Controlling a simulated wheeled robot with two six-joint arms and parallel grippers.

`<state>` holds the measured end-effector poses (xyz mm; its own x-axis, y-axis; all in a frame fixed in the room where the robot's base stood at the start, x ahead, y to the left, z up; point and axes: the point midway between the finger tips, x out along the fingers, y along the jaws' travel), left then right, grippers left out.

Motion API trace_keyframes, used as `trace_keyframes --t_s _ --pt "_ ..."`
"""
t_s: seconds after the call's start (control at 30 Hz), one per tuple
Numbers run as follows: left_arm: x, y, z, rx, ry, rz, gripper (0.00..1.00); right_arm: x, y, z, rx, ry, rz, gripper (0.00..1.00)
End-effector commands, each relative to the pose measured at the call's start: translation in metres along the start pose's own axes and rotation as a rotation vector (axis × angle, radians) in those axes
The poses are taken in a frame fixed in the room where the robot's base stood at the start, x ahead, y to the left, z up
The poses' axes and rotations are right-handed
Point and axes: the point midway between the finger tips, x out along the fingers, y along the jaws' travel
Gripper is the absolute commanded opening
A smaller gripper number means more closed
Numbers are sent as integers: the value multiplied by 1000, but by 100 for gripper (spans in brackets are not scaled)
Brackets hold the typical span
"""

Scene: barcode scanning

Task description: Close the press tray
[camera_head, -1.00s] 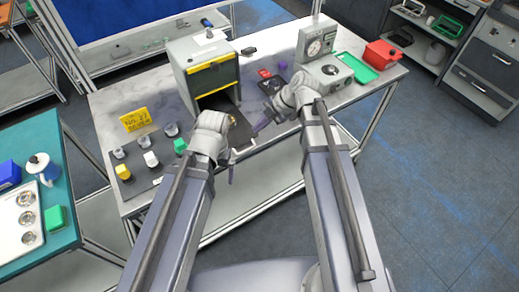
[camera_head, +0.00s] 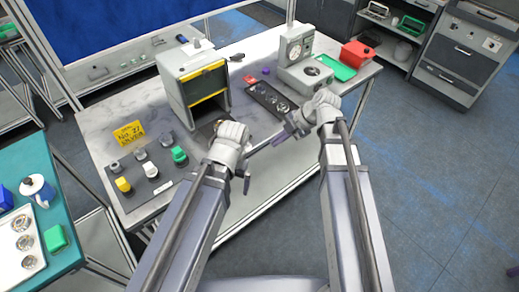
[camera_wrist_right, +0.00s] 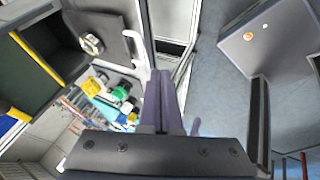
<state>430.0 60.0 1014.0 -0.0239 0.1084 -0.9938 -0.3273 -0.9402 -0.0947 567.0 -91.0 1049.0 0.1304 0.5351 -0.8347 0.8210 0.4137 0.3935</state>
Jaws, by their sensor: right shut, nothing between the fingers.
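The press (camera_head: 192,88) is a grey box with yellow edges around its open front, on the light table in the head view. Its tray (camera_wrist_right: 112,32) shows in the right wrist view as a dark plate outside the opening, with a round metal part (camera_wrist_right: 91,43) on it and a pale handle (camera_wrist_right: 138,45) at its edge. In the head view my left wrist hides most of the tray. My right gripper (camera_wrist_right: 161,78) is shut and empty, its purple fingers close to the handle; I cannot tell if they touch. My left gripper (camera_head: 246,178) is in front of the press, its jaws unclear.
A yellow sign (camera_head: 129,133) and a dark mat (camera_head: 140,192) with several knobs and buttons lie left of the press. A black holder (camera_head: 268,98), a dial gauge stand (camera_head: 295,50), a green tray (camera_head: 338,67) and a red box (camera_head: 357,54) stand to the right.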

Motion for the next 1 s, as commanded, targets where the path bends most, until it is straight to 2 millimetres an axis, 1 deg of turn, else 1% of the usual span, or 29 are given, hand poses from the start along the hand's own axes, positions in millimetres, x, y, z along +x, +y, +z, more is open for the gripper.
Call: trace_keyframes --t_s 0.17,0.6,0.73,0.77,0.8,0.83,1.0 --pt "13 1 -1 0 0 0 100 15 -2 2 0 0 0 0" --pt "74 7 -4 -2 0 0 100 87 -2 3 -1 0 0 0" --pt "89 8 -5 -2 0 0 100 106 -2 3 -2 0 -1 0" --pt "90 9 -5 -2 0 0 100 108 0 2 -2 0 -1 0" --pt "87 8 -5 -2 0 0 100 109 10 3 -2 0 -1 0" --pt "88 8 -5 -2 0 0 100 111 14 3 -1 1 -1 0" --pt "90 9 -5 -2 0 0 100 120 27 4 -1 0 0 0"
